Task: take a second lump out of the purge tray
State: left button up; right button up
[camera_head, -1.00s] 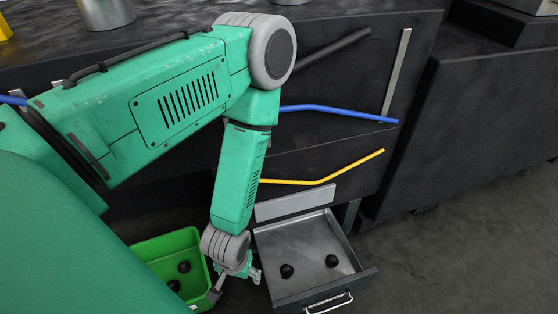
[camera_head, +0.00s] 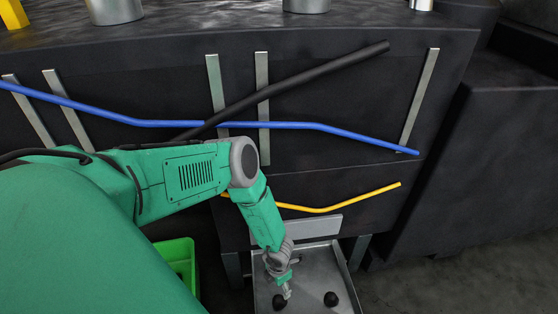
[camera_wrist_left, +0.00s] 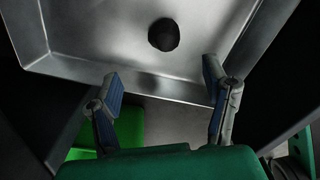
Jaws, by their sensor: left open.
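The purge tray (camera_head: 318,265) is an open metal drawer at the lower middle of the head view. Two dark round lumps lie in it, a left lump (camera_head: 279,303) and a right lump (camera_head: 331,299). My left gripper (camera_head: 287,292) hangs over the tray, close to the left lump in the picture. In the left wrist view, the gripper (camera_wrist_left: 163,88) is open and empty, its two fingers apart. One lump (camera_wrist_left: 163,35) lies on the tray floor beyond the fingertips, roughly between their lines. My right gripper is not in view.
A green bin (camera_head: 178,262) stands left of the tray, mostly hidden by my arm. It also shows in the left wrist view (camera_wrist_left: 128,125). Above the tray, a yellow pipe (camera_head: 320,210) and a blue pipe (camera_head: 320,127) run along the dark machine front.

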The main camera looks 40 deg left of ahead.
aim_at(279, 298)
pick_arm(q)
jog(key=f+b, duration=0.1)
jog(key=f, duration=0.1)
jog(key=f+b, duration=0.2)
jog(key=f, duration=0.1)
jog(key=shift+d+f, duration=0.3)
jog(key=shift+d+f+b, duration=0.15)
jog(key=shift+f+b, duration=0.15)
jog(key=shift+f, duration=0.05)
jog(key=f+b, duration=0.2)
jog(key=f, duration=0.1)
jog(key=f+b, duration=0.1)
jog(key=f, duration=0.1)
jog(key=shift+s, duration=0.25)
jog(key=shift+f+b, duration=0.3)
jog(key=shift+w+r, duration=0.1)
jog(key=shift+r, duration=0.1)
jog(key=shift+c, duration=0.8)
jog(key=c, duration=1.1)
